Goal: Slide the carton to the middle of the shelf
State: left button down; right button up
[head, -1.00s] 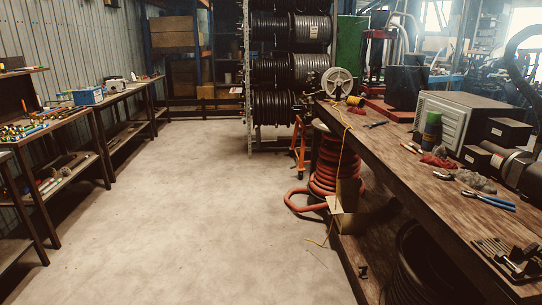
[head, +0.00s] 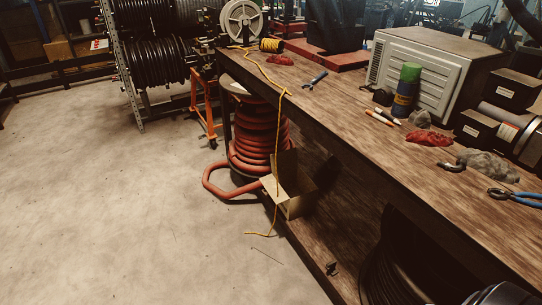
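An open cardboard carton (head: 289,187) sits at the front left end of the low wooden shelf (head: 322,259) under the workbench. Its flaps are spread and one reaches out past the shelf's front edge. A yellow cord (head: 277,140) hangs from the bench top, runs down at the carton and ends on the floor. The carton's inside is mostly hidden. Neither of my grippers is in view.
A coil of red hose (head: 258,145) stands left of the carton, with a loop on the floor. A black coil (head: 392,260) lies on the shelf's near right part. The bench top (head: 345,125) overhangs the shelf. The floor (head: 120,210) at left is clear.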

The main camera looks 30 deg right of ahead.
aim_at(298, 194)
jog(key=i+z, duration=0.3)
jog(key=i, duration=0.25)
jog(key=i+j+z, duration=0.15)
jog(key=i+z, duration=0.2)
jog(key=i, duration=0.15)
jog(key=i+j+z, duration=0.3)
jog(key=i, duration=0.2)
